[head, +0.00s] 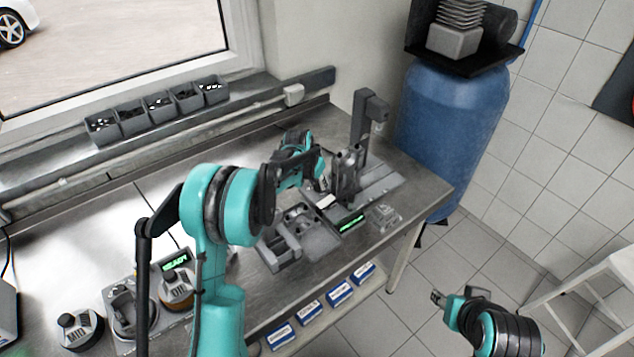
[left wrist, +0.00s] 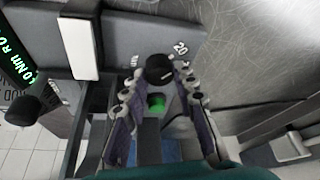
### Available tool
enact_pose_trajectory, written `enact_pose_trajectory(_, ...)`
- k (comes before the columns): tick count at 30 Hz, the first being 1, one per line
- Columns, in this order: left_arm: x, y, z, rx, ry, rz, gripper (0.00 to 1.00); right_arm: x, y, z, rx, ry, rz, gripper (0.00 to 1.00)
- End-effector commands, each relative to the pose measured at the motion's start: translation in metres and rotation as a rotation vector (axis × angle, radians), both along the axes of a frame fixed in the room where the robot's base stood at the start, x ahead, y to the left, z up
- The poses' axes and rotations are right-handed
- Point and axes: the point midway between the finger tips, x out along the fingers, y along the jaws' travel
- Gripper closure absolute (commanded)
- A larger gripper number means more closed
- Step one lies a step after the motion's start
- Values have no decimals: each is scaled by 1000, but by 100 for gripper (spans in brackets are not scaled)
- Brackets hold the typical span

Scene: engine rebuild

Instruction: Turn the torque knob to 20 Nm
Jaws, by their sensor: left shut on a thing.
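The torque knob (left wrist: 158,68) is a dark round knob on a grey panel in the left wrist view. A printed "20" mark (left wrist: 180,47) sits just above and to its right. My left gripper (left wrist: 160,82) has a finger on each side of the knob and is shut on it. In the head view my left gripper (head: 346,172) is over the grey station on the bench and hides the knob.
A green button (left wrist: 156,102) lies between my fingers. A dark upright post (head: 367,120) stands behind the gripper. A grey tray (head: 312,243) is on the bench in front. A blue barrel (head: 450,125) stands at the bench's right end.

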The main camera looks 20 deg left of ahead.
Motion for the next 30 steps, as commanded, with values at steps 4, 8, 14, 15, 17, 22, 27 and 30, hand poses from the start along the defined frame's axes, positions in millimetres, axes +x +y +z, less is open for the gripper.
enact_pose_trajectory(4,0,0,0,0,0,0,52,0,0,0,0,0,0,60)
enact_pose_trajectory(8,0,0,0,-1,0,0,52,0,0,0,0,0,0,60)
enact_pose_trajectory(14,-1,0,3,-1,0,0,52,0,0,0,0,0,0,60)
enact_pose_trajectory(15,-2,1,6,-1,0,0,52,0,0,0,0,0,0,60)
enact_pose_trajectory(17,-5,1,12,-1,0,0,52,0,0,0,0,0,0,60)
enact_pose_trajectory(22,-15,4,38,0,0,0,52,0,0,0,0,0,0,60)
enact_pose_trajectory(27,-24,7,60,0,0,0,52,0,0,0,0,0,0,60)
enact_pose_trajectory(30,-27,8,68,0,0,0,52,0,0,0,0,0,0,60)
